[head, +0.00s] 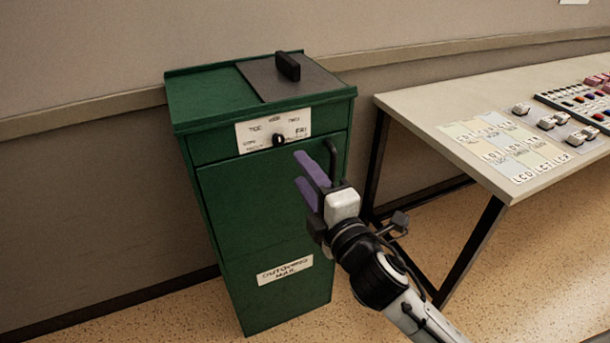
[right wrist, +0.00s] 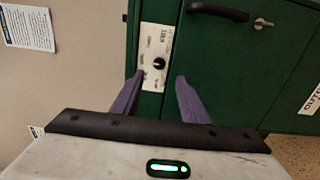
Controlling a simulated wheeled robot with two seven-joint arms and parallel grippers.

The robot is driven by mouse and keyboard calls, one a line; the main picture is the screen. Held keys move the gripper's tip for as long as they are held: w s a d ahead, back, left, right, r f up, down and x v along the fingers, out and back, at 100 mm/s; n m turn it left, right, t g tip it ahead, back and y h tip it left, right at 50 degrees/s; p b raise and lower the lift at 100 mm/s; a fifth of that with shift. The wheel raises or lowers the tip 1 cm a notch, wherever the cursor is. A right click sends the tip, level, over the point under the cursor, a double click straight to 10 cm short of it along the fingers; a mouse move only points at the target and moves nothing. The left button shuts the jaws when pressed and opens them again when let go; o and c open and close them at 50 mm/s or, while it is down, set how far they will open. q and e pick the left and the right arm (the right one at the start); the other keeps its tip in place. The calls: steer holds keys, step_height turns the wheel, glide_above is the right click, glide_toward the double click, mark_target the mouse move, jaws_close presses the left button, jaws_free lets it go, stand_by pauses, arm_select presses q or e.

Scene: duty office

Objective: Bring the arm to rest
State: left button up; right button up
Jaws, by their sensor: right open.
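My right gripper (head: 300,169) has purple fingers, held apart with nothing between them. It is in front of the green cabinet (head: 225,215), just below the dial (head: 279,140) on the cabinet's white label. In the right wrist view the open fingertips (right wrist: 160,77) point toward the black dial (right wrist: 159,63); I cannot tell the exact gap, but no grip on it shows. A dark upright handle (head: 331,158) on the cabinet front is partly hidden behind the gripper. My left gripper is in neither view.
A dark lid plate with a black handle (head: 288,66) is on the cabinet top. A table (head: 420,108) with cards and a button panel (head: 585,104) stands at the right. A lock or key (right wrist: 263,22) and a wall notice (right wrist: 27,28) show in the right wrist view.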

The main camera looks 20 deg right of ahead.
steer(key=s+a+f+m+g+y, duration=0.1)
steer(key=s+f+m+g, duration=0.3)
steer(key=f, duration=0.6)
steer(key=s+a+f+m+g, duration=0.1)
steer(key=s+f+m, duration=0.35)
steer(key=f, duration=0.45)
steer(key=s+a+f+m+g+y, duration=0.1)
steer(key=s+f+m+g, duration=0.3)
steer(key=s+f, duration=0.9)
steer(key=s+m, duration=0.2)
steer(key=m, duration=0.1)
steer(key=shift+s+a+m, duration=0.3)
steer(key=shift+a+m, duration=0.05)
